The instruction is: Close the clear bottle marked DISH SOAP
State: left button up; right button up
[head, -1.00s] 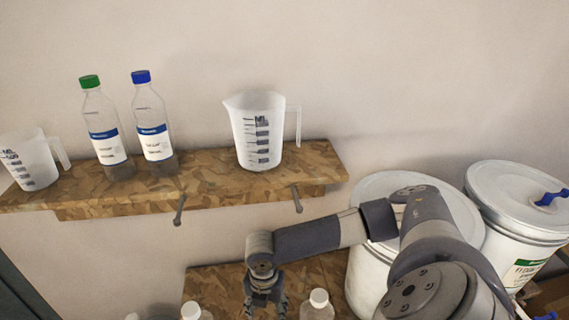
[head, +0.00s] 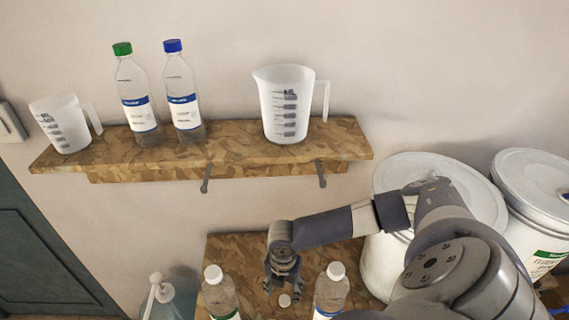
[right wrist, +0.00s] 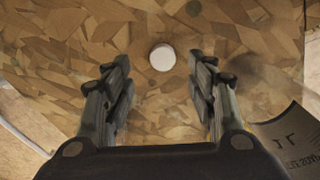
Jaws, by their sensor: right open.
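A loose white cap (head: 284,300) lies on the lower wooden board, and it also shows in the right wrist view (right wrist: 162,57). My right gripper (head: 283,285) is open and empty, pointing down above the board close to the cap; in the right wrist view its fingers (right wrist: 160,92) stand apart, with the cap just beyond them. A clear bottle with a white top and a green-edged label (head: 220,295) stands left of the gripper. Another with a white top and a blue-edged label (head: 331,288) stands right. I cannot read DISH SOAP on either. My left gripper is out of view.
The upper shelf (head: 240,152) holds two measuring jugs and bottles with a green cap (head: 122,49) and a blue cap (head: 173,45). A pump bottle (head: 157,290) stands at lower left. White drums (head: 385,255) stand at right. The lower board (head: 235,250) is bare behind the gripper.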

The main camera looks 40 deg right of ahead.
aim_at(285, 300)
jog(key=shift+s+d+f+p, duration=0.1)
jog(key=shift+f+p, duration=0.4)
notch_tip(285, 300, down, 3)
jog(key=shift+s+f+p, duration=0.1)
jog(key=shift+p, duration=0.45)
jog(key=shift+f, duration=0.5)
jog(key=c, duration=0.8)
